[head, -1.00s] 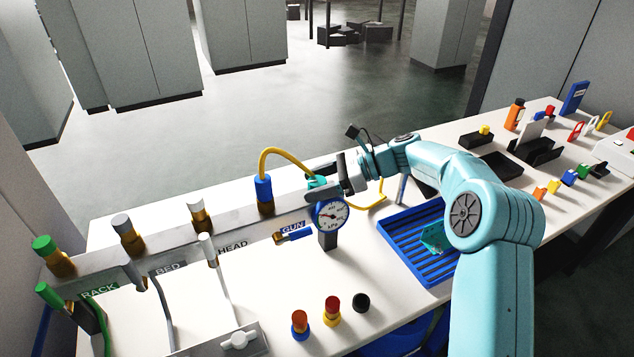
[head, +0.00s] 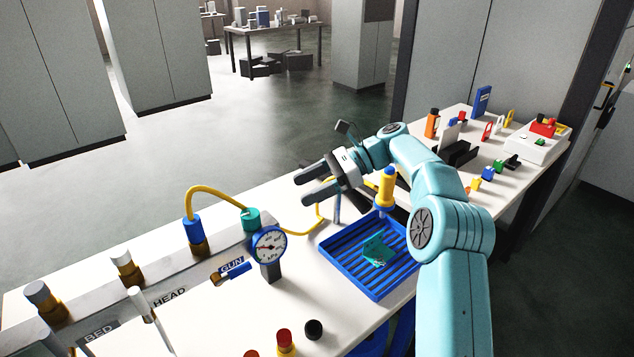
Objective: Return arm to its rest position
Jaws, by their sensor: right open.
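My right arm (head: 452,225) comes in from the lower right and reaches over the white bench. Its right gripper (head: 306,188) is open and empty, with its two dark fingers pointing left above the bench. It hovers behind the blue ribbed tray (head: 352,284) and to the right of the teal fitting (head: 251,219), apart from both. The left gripper is not in view.
A round gauge (head: 269,246) stands near the GUN label. A yellow hose (head: 215,190) arches from the blue connector (head: 193,232). A teal piece (head: 376,251) lies in the tray, and a yellow-and-blue piece (head: 387,188) stands near it. Small coloured items fill the bench's right end.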

